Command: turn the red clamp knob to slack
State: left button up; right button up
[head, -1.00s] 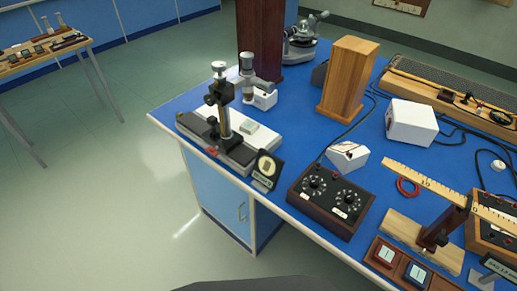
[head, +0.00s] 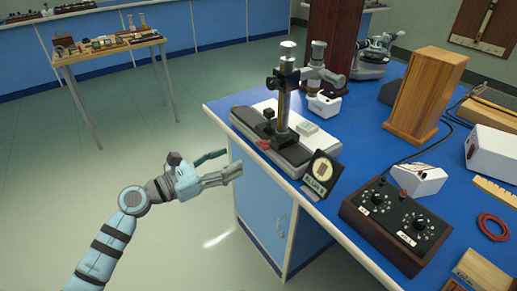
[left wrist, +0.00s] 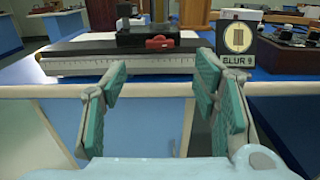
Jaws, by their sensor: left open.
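The red clamp knob (head: 263,144) is a small red piece low on the front of the dark carriage under the upright brass-and-black post (head: 283,100). It also shows in the left wrist view (left wrist: 160,42), on the front of the black carriage (left wrist: 133,38) above a scaled white rail (left wrist: 90,66). My left gripper (head: 232,163) is open and empty, in front of the bench edge, lower and nearer than the knob. In the left wrist view its teal-padded fingers (left wrist: 165,85) are spread apart, with the knob beyond and above the gap. My right gripper is out of view.
A black card (head: 321,174) with a round emblem stands right of the rail near the bench edge. A dark dial box (head: 397,220) is farther right. The blue bench's front edge (left wrist: 190,90) lies between the gripper and the rail.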

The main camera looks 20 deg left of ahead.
aim_at(260, 146)
pick_arm(q)
jog(key=x, duration=1)
jog(key=shift+w+d+b, duration=0.2)
jog(key=shift+w+b, duration=0.05)
jog(key=shift+b, duration=0.05)
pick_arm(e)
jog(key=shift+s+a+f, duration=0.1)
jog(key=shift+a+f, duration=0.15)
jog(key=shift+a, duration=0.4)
pick_arm(q)
jog(key=shift+c, duration=0.2)
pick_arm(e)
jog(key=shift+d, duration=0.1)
